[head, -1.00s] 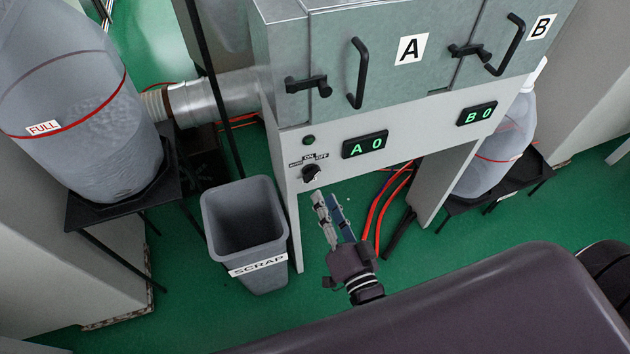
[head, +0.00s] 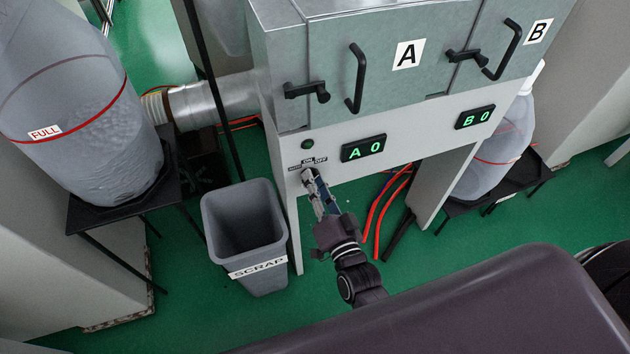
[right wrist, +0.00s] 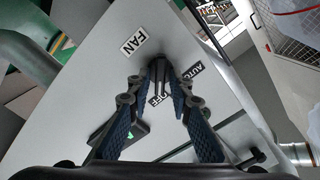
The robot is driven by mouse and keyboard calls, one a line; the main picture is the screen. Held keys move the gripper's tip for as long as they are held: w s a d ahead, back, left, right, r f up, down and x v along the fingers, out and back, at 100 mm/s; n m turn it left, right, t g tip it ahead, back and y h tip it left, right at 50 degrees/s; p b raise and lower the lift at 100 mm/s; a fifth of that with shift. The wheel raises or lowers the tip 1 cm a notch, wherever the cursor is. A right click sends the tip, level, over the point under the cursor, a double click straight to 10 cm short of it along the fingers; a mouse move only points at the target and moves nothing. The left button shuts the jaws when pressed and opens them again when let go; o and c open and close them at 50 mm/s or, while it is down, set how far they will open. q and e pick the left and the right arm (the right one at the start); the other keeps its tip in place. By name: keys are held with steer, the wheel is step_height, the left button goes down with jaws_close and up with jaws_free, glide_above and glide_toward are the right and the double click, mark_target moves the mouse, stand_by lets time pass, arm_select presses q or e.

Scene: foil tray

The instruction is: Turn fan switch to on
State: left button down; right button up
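The fan switch is a black rotary knob (right wrist: 159,70) on the pale front panel. In the right wrist view the labels FAN, AUTO and OFF stand around it. My right gripper (right wrist: 160,88) has its two blue-padded fingers apart, one on each side of the knob, with a gap showing. I cannot tell whether the tips touch it. My left gripper is not in view.
A small dark green button (head: 307,144) and the A 0 display (head: 364,148) are near the switch. A grey SCRAP bin (head: 249,268) stands left of my right gripper. Red hoses (head: 377,220) run under the cabinet. Cabinet doors with black handles (head: 357,78) are above.

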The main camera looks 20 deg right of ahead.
jaws_close()
steer(key=shift+m, duration=0.3)
steer(key=shift+f+m, duration=0.15)
steer(key=shift+m, duration=1.85)
steer(key=shift+f+m, duration=0.1)
steer(key=shift+m, duration=1.9)
steer(key=shift+o, duration=1.6)
jaws_free()
